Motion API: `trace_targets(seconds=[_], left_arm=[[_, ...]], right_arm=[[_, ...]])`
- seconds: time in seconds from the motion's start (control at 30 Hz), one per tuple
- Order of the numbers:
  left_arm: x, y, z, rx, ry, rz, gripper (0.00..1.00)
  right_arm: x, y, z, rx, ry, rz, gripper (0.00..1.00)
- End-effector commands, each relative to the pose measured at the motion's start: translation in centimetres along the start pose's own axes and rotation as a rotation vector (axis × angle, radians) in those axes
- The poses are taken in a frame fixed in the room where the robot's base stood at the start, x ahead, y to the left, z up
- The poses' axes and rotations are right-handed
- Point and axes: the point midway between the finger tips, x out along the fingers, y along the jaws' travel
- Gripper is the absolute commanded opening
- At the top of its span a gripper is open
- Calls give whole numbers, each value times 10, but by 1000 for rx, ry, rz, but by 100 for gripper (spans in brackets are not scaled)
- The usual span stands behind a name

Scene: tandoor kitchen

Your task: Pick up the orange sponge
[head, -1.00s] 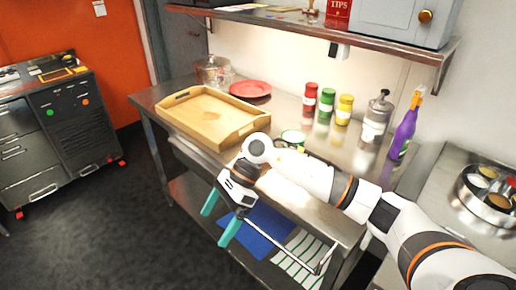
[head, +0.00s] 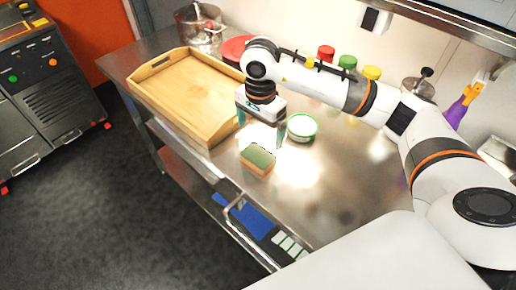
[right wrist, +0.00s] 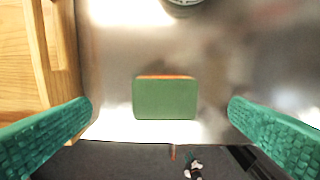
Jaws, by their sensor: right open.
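The orange sponge (head: 258,160) with a green top lies flat on the steel counter (head: 335,185), near its front edge. In the right wrist view the sponge (right wrist: 165,99) shows its green face, with a thin orange strip at its far edge, centred between my fingers. My right gripper (head: 261,128) is open and empty, pointing down above and slightly behind the sponge in the head view. Its teal fingertips (right wrist: 160,116) lie wide apart on either side of the sponge, not touching it. My left gripper is not in view.
A wooden tray (head: 140,92) stands left of the sponge, close to one finger. A green-rimmed bowl (head: 302,127) is just behind right. Jars and a purple bottle (head: 457,112) stand at the back, partly behind my arm. Counter to the sponge's right is clear.

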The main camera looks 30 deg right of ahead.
Motion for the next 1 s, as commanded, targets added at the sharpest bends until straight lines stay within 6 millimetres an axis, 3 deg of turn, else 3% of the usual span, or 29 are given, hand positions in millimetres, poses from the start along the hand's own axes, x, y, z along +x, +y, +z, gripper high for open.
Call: trace_targets(seconds=[0.1, 0.23, 0.37, 0.6, 0.73, 0.97, 1.0], left_arm=[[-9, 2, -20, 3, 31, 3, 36], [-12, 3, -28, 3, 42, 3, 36], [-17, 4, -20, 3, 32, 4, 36], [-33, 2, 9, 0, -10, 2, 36], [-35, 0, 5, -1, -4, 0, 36], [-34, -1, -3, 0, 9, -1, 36], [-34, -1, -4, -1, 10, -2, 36]], right_arm=[[18, -1, -1, 1, 3, -4, 100], [30, 0, -1, 0, 2, -1, 100], [38, -2, -4, 0, 3, -2, 100], [72, -7, -15, 2, 4, -3, 100], [83, -6, -14, 2, 2, -1, 100], [85, -6, -14, 1, 2, 1, 100], [85, -6, -14, 1, 2, 1, 93]])
